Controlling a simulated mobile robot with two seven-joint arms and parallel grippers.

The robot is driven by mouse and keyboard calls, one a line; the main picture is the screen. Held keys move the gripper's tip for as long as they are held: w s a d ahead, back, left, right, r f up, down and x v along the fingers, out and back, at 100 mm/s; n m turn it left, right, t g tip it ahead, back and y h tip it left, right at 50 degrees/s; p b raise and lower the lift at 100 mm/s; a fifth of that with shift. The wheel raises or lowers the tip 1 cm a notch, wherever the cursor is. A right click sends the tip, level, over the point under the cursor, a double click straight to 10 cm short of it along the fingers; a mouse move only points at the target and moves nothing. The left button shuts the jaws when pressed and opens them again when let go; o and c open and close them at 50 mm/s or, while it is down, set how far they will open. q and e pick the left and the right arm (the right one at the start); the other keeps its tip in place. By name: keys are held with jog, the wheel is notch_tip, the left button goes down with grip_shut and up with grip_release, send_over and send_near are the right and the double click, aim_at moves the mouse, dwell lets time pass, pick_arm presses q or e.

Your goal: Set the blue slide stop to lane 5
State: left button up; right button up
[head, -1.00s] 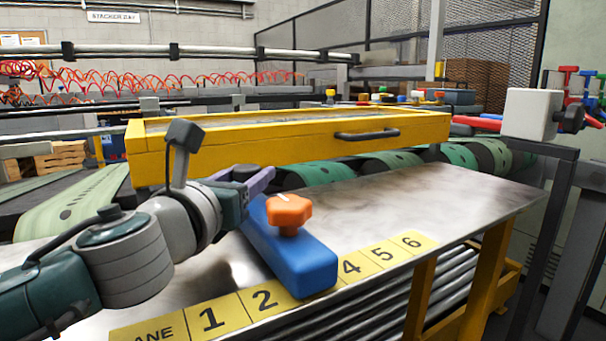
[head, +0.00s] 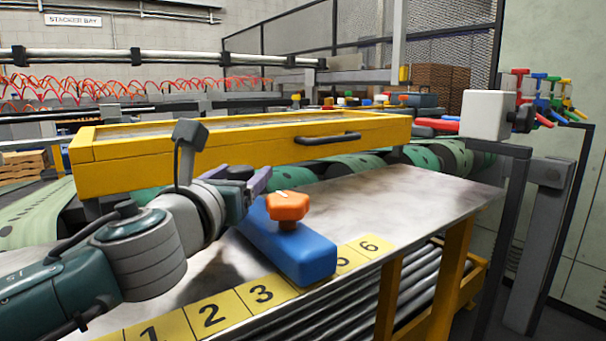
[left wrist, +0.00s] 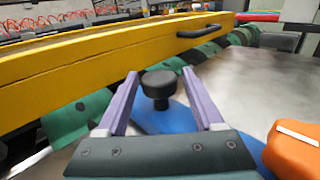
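The blue slide stop (head: 300,254) lies across the steel table, its near end over the lane 4 spot of the yellow number strip (head: 212,316). Numbers 1, 2, 3 and 6 show; 5 is partly hidden beside the stop. An orange star knob (head: 287,207) stands on it, and also shows in the left wrist view (left wrist: 293,150). A black knob (left wrist: 160,84) stands at its far end. My left gripper (head: 262,178) is open, its lavender fingers on either side of the black knob, with gaps visible in the left wrist view. My right gripper is not in view.
A yellow guard beam (head: 240,150) with a black handle runs behind the table, above green conveyor belts (head: 350,163). The steel table top (head: 400,200) is clear to the right of the stop. A grey post with a white block (head: 487,115) stands at the right.

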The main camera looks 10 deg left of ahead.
pick_arm(q)
jog(key=shift+o, duration=0.5)
jog(key=shift+s, duration=0.3)
jog(key=s, duration=0.3)
jog(key=s+p, duration=0.1)
jog(key=s, duration=0.5)
jog(key=shift+s+d, duration=0.15)
jog(key=shift+d, duration=0.25)
